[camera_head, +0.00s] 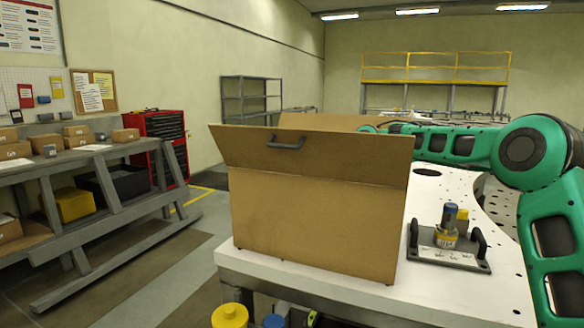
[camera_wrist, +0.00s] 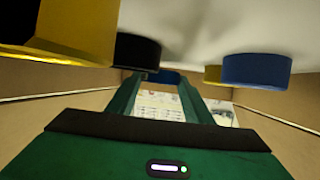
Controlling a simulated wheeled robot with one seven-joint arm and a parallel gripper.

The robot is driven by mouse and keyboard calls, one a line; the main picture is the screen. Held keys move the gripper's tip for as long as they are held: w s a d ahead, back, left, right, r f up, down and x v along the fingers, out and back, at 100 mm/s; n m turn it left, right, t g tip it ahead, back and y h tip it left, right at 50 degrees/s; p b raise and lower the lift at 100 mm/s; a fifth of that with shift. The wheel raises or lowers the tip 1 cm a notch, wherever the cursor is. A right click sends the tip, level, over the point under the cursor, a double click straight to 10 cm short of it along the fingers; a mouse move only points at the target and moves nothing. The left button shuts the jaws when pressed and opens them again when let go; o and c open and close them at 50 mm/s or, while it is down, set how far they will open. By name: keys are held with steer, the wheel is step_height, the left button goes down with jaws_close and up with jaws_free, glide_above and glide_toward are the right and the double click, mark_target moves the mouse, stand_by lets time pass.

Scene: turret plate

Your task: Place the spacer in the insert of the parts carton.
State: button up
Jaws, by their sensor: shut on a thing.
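The parts carton (camera_head: 315,215) is a brown box standing open on the white table, its front flap tilted outward. It hides my gripper and its inside in the head view. In the wrist view my gripper (camera_wrist: 162,80) has its two green fingers around a small, dark blue piece (camera_wrist: 165,76), which I take to be the spacer. The fingers and my palm hide most of it. Brown carton-like walls (camera_wrist: 285,130) show on both sides. The insert cannot be clearly made out.
A grey plate (camera_head: 447,256) with two handles and a labelled part stands right of the carton.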

steer(key=shift+f, duration=0.5)
steer(key=o, duration=1)
steer(key=shift+o, duration=0.2)
steer(key=shift+r, duration=0.15)
steer(key=v, duration=0.8)
steer(key=r+v, duration=0.1)
steer(key=v, duration=0.3)
